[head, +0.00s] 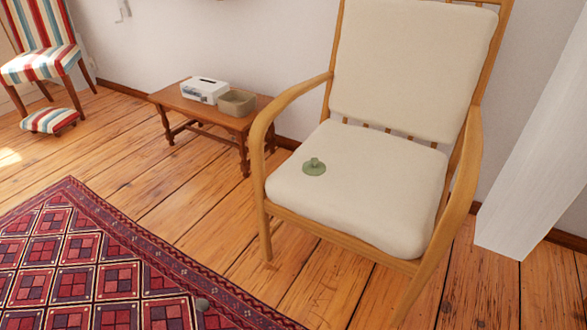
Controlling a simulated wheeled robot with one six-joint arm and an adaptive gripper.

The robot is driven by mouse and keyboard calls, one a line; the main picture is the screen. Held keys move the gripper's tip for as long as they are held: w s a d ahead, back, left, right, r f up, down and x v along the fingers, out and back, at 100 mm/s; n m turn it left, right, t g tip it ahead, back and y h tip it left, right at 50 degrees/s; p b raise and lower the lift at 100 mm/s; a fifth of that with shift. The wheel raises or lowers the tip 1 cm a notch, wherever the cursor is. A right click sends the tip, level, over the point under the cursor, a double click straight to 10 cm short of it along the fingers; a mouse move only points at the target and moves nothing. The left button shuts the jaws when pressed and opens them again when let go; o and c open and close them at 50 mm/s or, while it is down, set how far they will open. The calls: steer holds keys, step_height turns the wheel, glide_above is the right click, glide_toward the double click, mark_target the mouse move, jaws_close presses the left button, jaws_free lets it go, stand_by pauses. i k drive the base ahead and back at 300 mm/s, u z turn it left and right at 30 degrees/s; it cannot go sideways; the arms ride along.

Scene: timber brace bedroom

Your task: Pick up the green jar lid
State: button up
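A small green jar lid (314,168) with a raised knob on top lies on the cream seat cushion (375,190) of a wooden armchair (262,150). It sits toward the left side of the seat, knob up. Nothing touches it except the cushion. My gripper is not in the head view, so its state does not show.
The chair's wooden armrests flank the seat. A patterned red rug (90,260) holds a small grey object (202,305). A white post (530,180) stands right.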

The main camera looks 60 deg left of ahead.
mark_target(314, 168)
steer(key=z, duration=0.5)
steer(key=k, duration=0.6)
steer(key=u, duration=1.45)
steer(key=i, duration=1.1)
steer(key=u, duration=0.9)
